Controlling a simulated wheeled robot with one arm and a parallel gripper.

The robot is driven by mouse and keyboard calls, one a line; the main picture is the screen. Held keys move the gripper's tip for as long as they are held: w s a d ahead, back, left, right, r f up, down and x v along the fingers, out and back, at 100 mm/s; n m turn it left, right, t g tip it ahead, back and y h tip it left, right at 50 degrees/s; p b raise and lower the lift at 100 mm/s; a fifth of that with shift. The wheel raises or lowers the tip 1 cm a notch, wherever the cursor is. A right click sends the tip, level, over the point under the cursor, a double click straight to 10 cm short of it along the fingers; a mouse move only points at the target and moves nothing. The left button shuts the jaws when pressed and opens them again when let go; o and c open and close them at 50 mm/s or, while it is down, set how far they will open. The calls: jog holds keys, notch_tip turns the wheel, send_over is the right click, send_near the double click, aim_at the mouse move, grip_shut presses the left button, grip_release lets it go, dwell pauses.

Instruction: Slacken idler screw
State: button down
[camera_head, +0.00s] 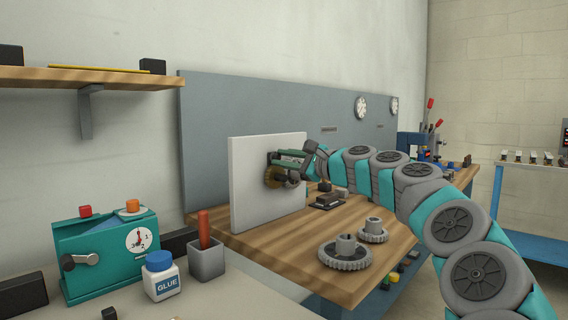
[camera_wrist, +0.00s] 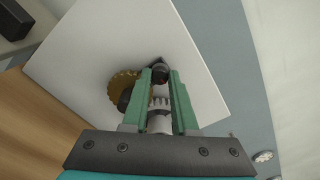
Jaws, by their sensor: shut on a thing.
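A white upright panel (camera_head: 250,190) stands on the wooden bench and carries a brass gear (camera_head: 292,178) on its face. In the wrist view the same panel (camera_wrist: 80,60) shows tilted, with the brass toothed gear (camera_wrist: 121,88) left of my fingers. My gripper (camera_head: 278,160) is at the panel's face. In the wrist view my gripper (camera_wrist: 160,76) has its green fingers closed at the tips around a small dark round screw head (camera_wrist: 160,72). A pale toothed part (camera_wrist: 160,102) shows between the fingers. The screw's shaft is hidden.
Two grey gears, a larger one (camera_head: 345,255) and a smaller one (camera_head: 373,231), lie on the wooden bench (camera_head: 290,262). A glue bottle (camera_head: 160,276), a grey cup (camera_head: 206,262) and a teal box (camera_head: 105,250) stand at the left. A grey-blue backboard (camera_head: 240,105) rises behind the panel.

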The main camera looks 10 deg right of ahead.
jog(key=shift+n, duration=0.4)
jog(key=c, duration=0.7)
grip_release()
